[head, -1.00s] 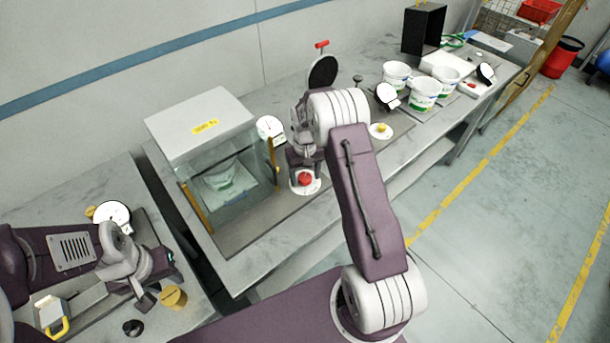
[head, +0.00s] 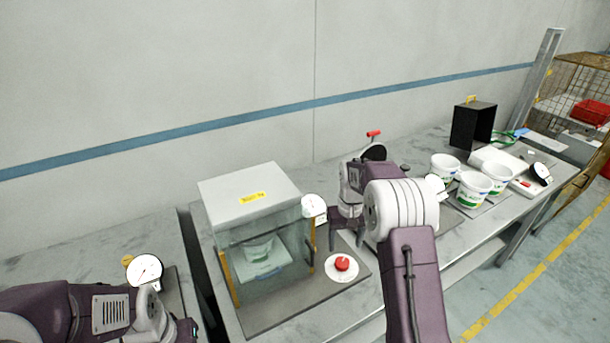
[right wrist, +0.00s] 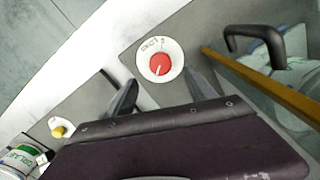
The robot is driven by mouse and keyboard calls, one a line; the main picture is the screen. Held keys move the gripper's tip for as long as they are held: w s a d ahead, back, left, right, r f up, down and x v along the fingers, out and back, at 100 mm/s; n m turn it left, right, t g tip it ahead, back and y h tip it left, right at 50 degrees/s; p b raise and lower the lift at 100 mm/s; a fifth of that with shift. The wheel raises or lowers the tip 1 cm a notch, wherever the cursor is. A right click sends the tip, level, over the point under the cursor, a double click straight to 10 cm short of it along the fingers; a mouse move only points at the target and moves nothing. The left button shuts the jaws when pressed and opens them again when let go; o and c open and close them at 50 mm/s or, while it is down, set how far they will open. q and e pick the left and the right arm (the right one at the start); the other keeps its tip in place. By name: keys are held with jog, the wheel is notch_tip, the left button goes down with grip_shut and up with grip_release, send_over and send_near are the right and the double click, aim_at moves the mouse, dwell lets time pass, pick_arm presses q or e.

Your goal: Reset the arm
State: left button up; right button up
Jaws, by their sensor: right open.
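My right gripper (head: 347,242) hangs down at the bench in the head view, with its two dark fingers apart and nothing between them. A red knob (head: 342,264) on a round white dial sits just in front of and below it, clear of the fingers. In the right wrist view the open fingers (right wrist: 160,77) point toward the red knob (right wrist: 160,65), which shows between and beyond their tips; I see no contact. My left arm (head: 80,315) enters at the lower left of the head view, but its gripper is cut off by the frame.
A glass-fronted cabinet (head: 247,187) stands left of the knob; its door handle (right wrist: 257,42) is near the fingers in the right wrist view. White tubs (head: 472,190) and a black box (head: 473,126) stand farther right. A yellow knob (right wrist: 57,130) lies left of the fingers.

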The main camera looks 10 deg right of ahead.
jog(key=s+a, duration=0.4)
jog(key=s, duration=0.6)
jog(key=s+a+n+t, duration=0.1)
jog(key=s+a, duration=0.2)
jog(key=s, duration=0.8)
jog(key=shift+s+a, duration=0.15)
jog(key=shift+a, duration=0.25)
jog(key=shift+s, duration=0.1)
dwell(1.4)
